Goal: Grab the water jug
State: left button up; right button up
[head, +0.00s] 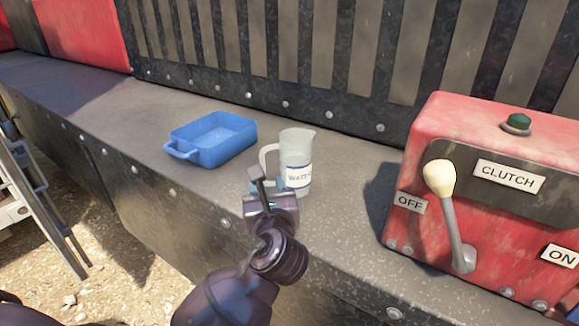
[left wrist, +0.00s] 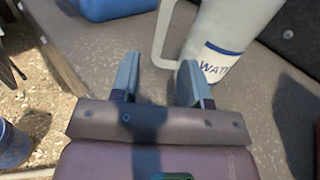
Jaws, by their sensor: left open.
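The water jug (head: 298,150) is pale and translucent, with a white "WATER" label. It stands upright on the grey ledge, its handle (head: 267,160) on the left side. My left gripper (head: 268,180) is open just in front of the jug, on its handle side. In the left wrist view the jug (left wrist: 220,35) is at the top right, partly cut off. Its handle (left wrist: 163,40) appears in line with the gap between my open fingers (left wrist: 160,65). I cannot tell whether the fingers reach around it. My right gripper is not in view.
A blue tray (head: 207,155) with a handle sits on the ledge (head: 110,110) left of the jug. A red clutch box (head: 430,145) with a lever (head: 447,215) stands to the right. A ribbed dark wall (head: 280,50) rises behind. The ledge drops to gravel at left.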

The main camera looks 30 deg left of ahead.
pick_arm(q)
jog(key=x, duration=0.5)
jog(key=shift+f, duration=0.1)
jog(key=shift+s, duration=0.1)
jog(key=shift+c, duration=0.4)
grip_shut()
